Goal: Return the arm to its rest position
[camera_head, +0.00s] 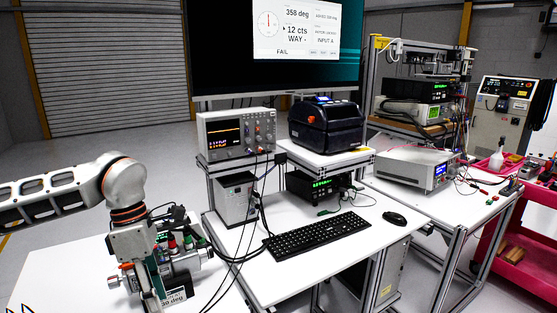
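My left arm, white with dark cut-outs and orange rings, comes in from the left edge and bends down at its wrist. Its gripper (150,290) points down at the left bench, beside a small test fixture (184,262) with a metal cylinder, red and green terminals and cables. A label reading "30 deg" (176,295) is at the fixture's front. The fingers overlap the fixture in the picture; whether they touch it or are closed I cannot tell. My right gripper is not in view.
A screen (297,30) reads 358 deg, 12 cts and FAIL. The centre bench (290,285) holds a keyboard (318,235), mouse (395,218), oscilloscope (236,133) and black printer (326,125). Cables run between the benches. A red cart (515,250) stands right. Left floor is open.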

